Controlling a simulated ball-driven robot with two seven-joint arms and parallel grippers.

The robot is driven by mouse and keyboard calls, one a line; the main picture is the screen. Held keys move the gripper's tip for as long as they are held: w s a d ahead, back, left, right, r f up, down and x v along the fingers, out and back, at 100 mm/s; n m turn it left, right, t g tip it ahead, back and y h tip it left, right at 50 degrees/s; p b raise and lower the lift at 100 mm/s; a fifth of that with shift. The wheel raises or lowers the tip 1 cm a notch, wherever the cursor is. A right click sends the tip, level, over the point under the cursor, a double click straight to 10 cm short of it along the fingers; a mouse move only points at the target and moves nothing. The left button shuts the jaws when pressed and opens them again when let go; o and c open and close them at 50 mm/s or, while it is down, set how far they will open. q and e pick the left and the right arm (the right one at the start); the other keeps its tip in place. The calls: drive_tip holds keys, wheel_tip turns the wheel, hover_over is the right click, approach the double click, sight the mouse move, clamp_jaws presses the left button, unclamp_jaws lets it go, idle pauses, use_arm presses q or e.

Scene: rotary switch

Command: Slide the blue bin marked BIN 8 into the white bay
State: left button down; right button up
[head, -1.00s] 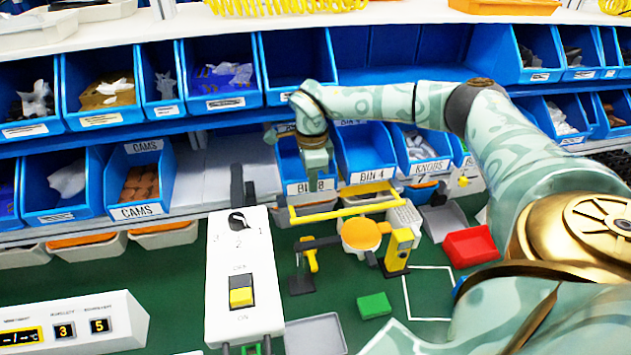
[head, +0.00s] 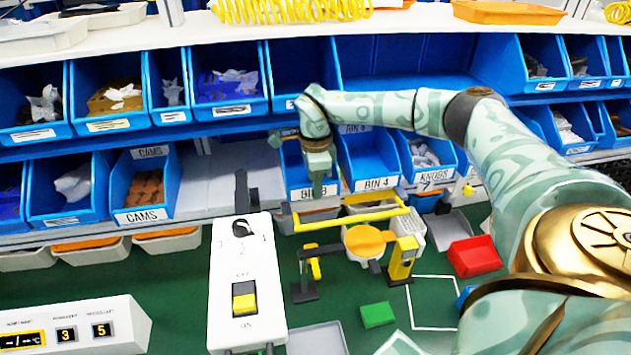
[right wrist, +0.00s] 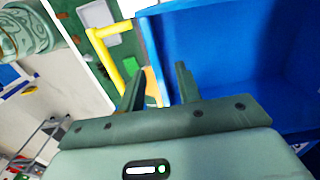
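The blue bin marked BIN 8 (head: 297,178) stands in the lower row, left of BIN 4, its label partly covered by my gripper. My right gripper (head: 319,186) points down at its front wall. In the right wrist view the fingers (right wrist: 160,86) stand apart, one over the blue bin (right wrist: 235,60) and one outside it. The bin's front edge passes between them, and I cannot tell whether they touch it. A pale, empty bay (head: 222,172) lies left of BIN 8, right of the CAMS bin. My left gripper is out of view.
BIN 4 (head: 368,165) stands close on the right, the CAMS bin (head: 142,190) beyond the pale gap. A yellow bar frame (head: 350,214) and a white switch box (head: 245,280) stand in front. A red bin (head: 474,257) and green block (head: 377,314) lie on the green bench.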

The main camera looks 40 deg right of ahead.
wheel_tip(320, 180, up, 3)
drive_tip(key=shift+a+r, duration=0.1)
drive_tip(key=s+a+r+b, duration=0.1)
drive_tip(key=s+a+r, duration=0.7)
drive_tip(key=s+r, duration=0.1)
drive_tip(key=shift+s+a+r, duration=0.2)
drive_tip(key=shift+s+a, duration=0.2)
drive_tip(key=shift+s, duration=0.45)
